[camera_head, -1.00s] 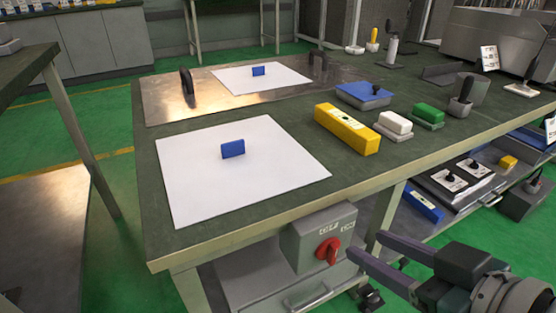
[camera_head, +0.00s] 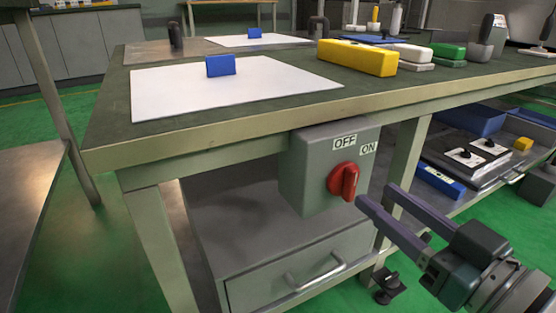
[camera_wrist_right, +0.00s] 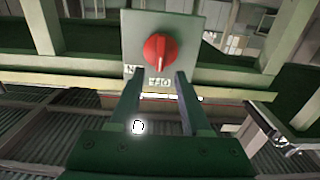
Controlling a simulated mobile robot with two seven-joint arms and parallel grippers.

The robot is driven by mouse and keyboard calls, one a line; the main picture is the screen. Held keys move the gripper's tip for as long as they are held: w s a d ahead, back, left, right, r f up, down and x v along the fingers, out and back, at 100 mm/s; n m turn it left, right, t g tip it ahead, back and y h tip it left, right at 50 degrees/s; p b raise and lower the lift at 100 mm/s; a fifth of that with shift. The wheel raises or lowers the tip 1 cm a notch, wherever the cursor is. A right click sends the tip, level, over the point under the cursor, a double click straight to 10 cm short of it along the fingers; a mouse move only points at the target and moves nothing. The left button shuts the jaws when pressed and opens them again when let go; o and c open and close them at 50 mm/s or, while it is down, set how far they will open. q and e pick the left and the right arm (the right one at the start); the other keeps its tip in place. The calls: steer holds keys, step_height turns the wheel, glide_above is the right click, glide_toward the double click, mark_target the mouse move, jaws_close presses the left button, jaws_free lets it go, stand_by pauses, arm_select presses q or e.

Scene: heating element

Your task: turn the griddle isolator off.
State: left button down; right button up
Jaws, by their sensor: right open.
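The griddle isolator is a grey box (camera_head: 305,178) under the front edge of the workbench, with a red rotary knob (camera_head: 343,180). Above the knob are an OFF label (camera_head: 344,142) and, to its right, an ON label (camera_head: 368,148). My right gripper (camera_head: 378,198) is open and empty, its fingertips to the right of the knob in the head view. In the right wrist view the knob (camera_wrist_right: 161,52) stands ahead of the two spread fingertips (camera_wrist_right: 158,75), roughly centred between them. Its ridge looks near vertical there, with the labels upside down below. I cannot tell contact. My left gripper is out of view.
The bench edge (camera_head: 240,136) overhangs just above the box. A drawer with a handle (camera_head: 315,272) sits below it, and a bench leg (camera_head: 404,165) stands to the right. A yellow block (camera_head: 356,58) and white sheet (camera_head: 180,90) lie on top.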

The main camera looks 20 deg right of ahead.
mark_target(356, 179)
steer(key=w+b, duration=0.1)
steer(key=w, duration=0.3)
steer(key=shift+w+a, duration=0.15)
steer(key=shift+w, duration=0.1)
jaws_close()
stand_by(0.4)
